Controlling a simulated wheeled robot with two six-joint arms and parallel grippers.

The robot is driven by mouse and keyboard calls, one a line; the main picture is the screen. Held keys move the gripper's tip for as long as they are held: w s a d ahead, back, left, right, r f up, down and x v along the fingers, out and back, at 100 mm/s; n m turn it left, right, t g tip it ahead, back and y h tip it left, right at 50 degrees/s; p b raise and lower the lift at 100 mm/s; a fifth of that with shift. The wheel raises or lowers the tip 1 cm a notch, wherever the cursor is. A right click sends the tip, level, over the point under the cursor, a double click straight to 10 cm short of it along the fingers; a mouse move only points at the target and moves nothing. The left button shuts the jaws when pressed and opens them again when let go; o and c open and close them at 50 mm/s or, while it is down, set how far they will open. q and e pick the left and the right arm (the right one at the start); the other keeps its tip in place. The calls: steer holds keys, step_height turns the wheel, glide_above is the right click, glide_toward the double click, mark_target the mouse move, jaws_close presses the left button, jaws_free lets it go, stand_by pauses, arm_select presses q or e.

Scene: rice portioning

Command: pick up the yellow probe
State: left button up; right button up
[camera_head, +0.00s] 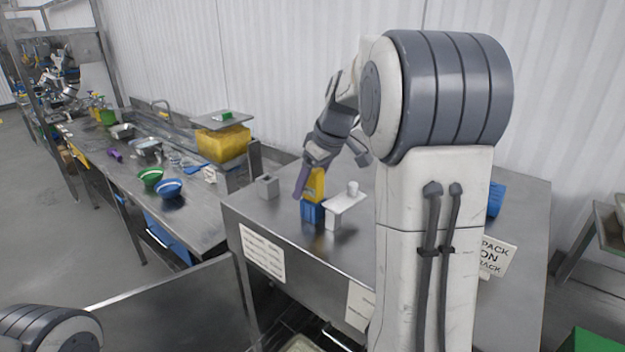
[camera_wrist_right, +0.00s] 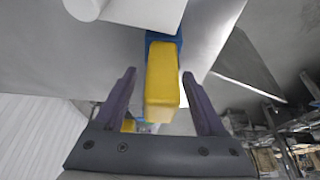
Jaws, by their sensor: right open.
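The yellow probe (camera_head: 314,184) stands upright in a blue holder (camera_head: 312,212) on the steel table. In the right wrist view the yellow probe (camera_wrist_right: 162,80) lies between the two purple fingers, with a gap on each side, and the blue holder (camera_wrist_right: 160,38) shows behind it. My right gripper (camera_head: 302,180) is open around the probe in the head view, one finger hiding part of its left side. In the wrist view my right gripper (camera_wrist_right: 162,88) has its fingers spread. My left gripper is not in view; only part of my left arm shows at the lower left.
A white stand (camera_head: 346,202) with a small white cylinder on top is close to the right of the blue holder. A grey block (camera_head: 267,187) is to the left. The steel table (camera_head: 290,226) is bare in front. A yellow tub (camera_head: 222,146) and bowls sit on the far counter.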

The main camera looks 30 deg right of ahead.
steer(key=shift+f, duration=0.1)
steer(key=shift+c, duration=0.3)
jaws_close()
